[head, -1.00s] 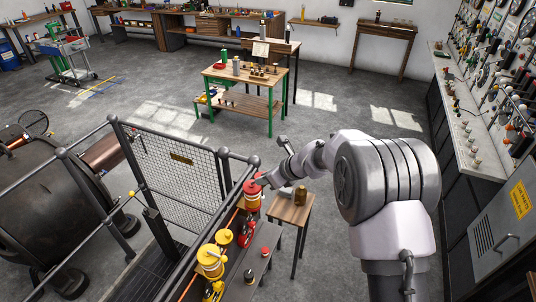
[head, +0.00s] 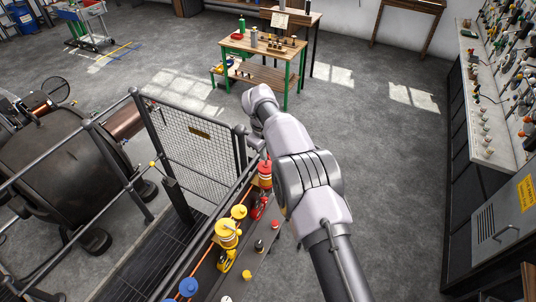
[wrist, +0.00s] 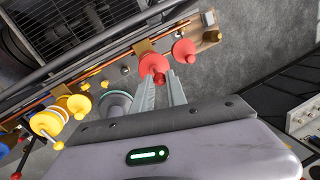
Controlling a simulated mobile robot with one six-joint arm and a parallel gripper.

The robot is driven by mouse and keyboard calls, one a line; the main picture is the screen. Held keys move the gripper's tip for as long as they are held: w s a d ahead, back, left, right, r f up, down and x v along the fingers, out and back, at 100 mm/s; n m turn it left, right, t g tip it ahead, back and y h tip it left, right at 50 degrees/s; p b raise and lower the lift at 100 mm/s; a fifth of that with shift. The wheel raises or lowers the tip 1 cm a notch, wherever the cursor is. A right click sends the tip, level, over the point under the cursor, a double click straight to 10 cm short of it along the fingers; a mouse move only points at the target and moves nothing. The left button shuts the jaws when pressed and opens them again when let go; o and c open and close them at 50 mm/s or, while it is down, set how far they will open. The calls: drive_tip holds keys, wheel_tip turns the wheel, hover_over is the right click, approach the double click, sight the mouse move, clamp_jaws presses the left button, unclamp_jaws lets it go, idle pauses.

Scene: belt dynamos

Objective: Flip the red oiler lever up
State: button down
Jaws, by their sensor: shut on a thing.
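The red oiler (wrist: 152,63) shows in the wrist view just beyond my fingertips, on a copper pipe. My gripper (wrist: 161,82) is shut on a small red part at its near side, which looks like the red oiler lever (wrist: 160,78). The fingers partly hide it, so I cannot tell its angle clearly. In the head view a red oiler (head: 265,170) stands by the railing post, beside my arm. My gripper is hidden behind my arm there.
Another red round part (wrist: 184,50) is close right of the fingers. Yellow oilers (wrist: 79,105) sit along the pipe to the left. In the head view the mesh gate (head: 200,140) and railing stand left, and open floor (head: 400,180) lies right.

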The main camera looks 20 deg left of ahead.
drive_tip(key=shift+a+f+h, duration=0.1)
drive_tip(key=shift+f+h, duration=0.1)
drive_tip(key=shift+h, duration=0.1)
drive_tip(key=shift+s, duration=0.1)
idle(0.3)
drive_tip(key=c, duration=1.3)
unclamp_jaws()
drive_tip(key=shift+c, duration=0.2)
drive_tip(key=shift+r, duration=0.1)
drive_tip(key=v, duration=1.7)
drive_tip(key=shift+r, duration=0.25)
drive_tip(key=shift+w, duration=0.2)
